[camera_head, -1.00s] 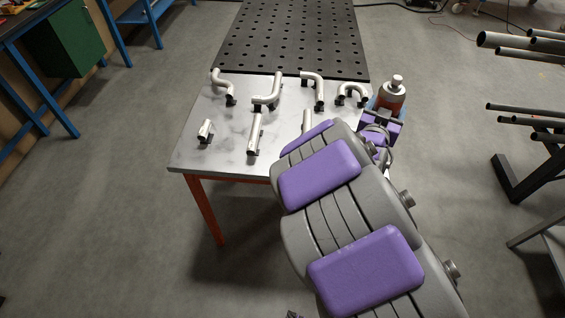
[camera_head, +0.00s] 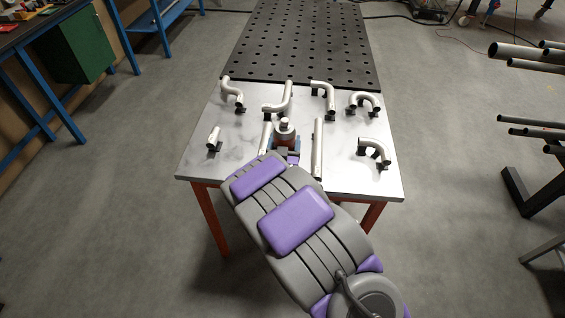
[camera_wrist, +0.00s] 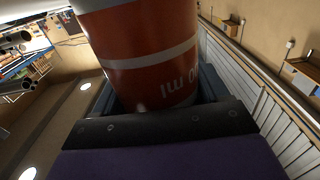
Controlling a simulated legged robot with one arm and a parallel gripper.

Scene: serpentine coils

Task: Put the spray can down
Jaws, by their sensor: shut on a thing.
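The spray can (camera_head: 284,130) shows in the head view over the front middle of the white table, between the straight pipe pieces. In the wrist view the orange and grey can (camera_wrist: 150,55) fills the upper middle. My gripper (camera_head: 287,150) is shut on the can, with its blue fingers around it. My arm hides the can's lower part in the head view. I cannot tell whether the can touches the table.
The white table (camera_head: 340,175) carries several bent and straight metal pipes, including a straight pipe (camera_head: 318,148) just right of the can and a curved pipe (camera_head: 376,151) further right. A black perforated plate (camera_head: 305,45) lies behind. A pipe rack (camera_head: 540,130) stands at the right.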

